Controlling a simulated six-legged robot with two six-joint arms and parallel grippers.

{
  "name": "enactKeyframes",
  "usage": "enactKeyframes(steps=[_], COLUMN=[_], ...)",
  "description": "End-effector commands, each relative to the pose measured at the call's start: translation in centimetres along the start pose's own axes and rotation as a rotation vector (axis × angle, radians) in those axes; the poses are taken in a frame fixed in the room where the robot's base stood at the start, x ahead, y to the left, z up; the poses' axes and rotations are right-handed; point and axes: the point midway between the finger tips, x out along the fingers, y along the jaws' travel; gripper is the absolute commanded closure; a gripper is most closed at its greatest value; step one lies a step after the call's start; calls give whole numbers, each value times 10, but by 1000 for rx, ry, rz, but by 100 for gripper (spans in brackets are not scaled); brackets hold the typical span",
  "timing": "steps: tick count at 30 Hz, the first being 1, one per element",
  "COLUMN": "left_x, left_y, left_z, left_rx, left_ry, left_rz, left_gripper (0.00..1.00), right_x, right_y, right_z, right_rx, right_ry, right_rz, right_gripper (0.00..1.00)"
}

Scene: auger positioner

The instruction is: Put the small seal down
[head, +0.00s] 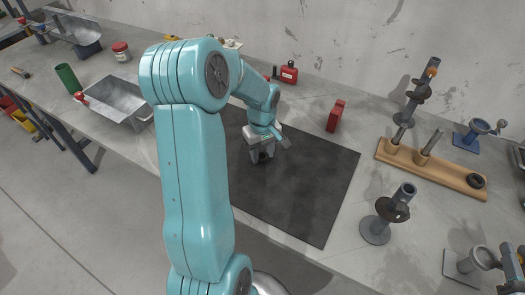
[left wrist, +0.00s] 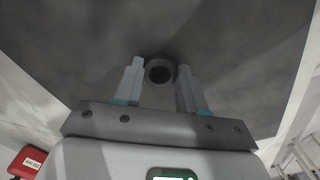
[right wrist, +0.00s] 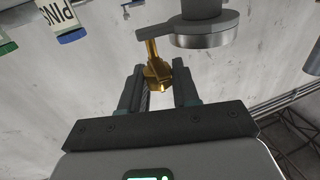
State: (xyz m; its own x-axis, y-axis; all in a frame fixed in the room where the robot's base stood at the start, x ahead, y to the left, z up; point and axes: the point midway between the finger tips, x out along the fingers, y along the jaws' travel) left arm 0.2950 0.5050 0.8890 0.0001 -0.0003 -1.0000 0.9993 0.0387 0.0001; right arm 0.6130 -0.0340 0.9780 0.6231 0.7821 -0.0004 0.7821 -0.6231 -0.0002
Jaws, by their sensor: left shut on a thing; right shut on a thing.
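The small seal (left wrist: 160,70) is a dark grey ring, seen between the fingertips of my left gripper (left wrist: 161,86) in the left wrist view. The gripper is shut on it. In the head view my left gripper (head: 262,155) is over the dark mat (head: 310,185), fingers downward; I cannot make out the seal there or tell whether it touches the mat. My right gripper (right wrist: 158,88) is shut on a brass lever (right wrist: 153,55) beside a grey round fitting (right wrist: 205,30) in the right wrist view.
A wooden board (head: 440,172) with posts and a dark ring (head: 476,181) lies at the right. Stands with augers (head: 385,215) (head: 415,95) are near it. A red block (head: 335,116) stands behind the mat. A metal tray (head: 118,100) is at left. The mat's right part is clear.

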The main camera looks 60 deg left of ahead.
Motion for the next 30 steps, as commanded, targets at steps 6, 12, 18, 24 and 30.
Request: enactKeyframes(steps=[6, 12, 18, 24, 30], left_x=[0, 3, 3, -4, -44], left_y=[0, 0, 0, 0, 1], left_z=[0, 0, 0, 0, -1], left_rx=[0, 0, 0, 0, 0], left_ry=[1, 1, 0, 2, 5], left_rz=[1, 0, 0, 2, 4], left_gripper=[93, 40, 34, 34, 34], right_x=[0, 0, 0, 0, 0], right_y=[0, 0, 0, 0, 0], right_z=[-1, -1, -1, -1, 0], right_rx=[-1, -1, -1, -1, -1], right_ry=[1, 1, 1, 1, 1], right_rz=[0, 0, 0, 0, -1], right_gripper=[100, 100, 100, 100, 100])
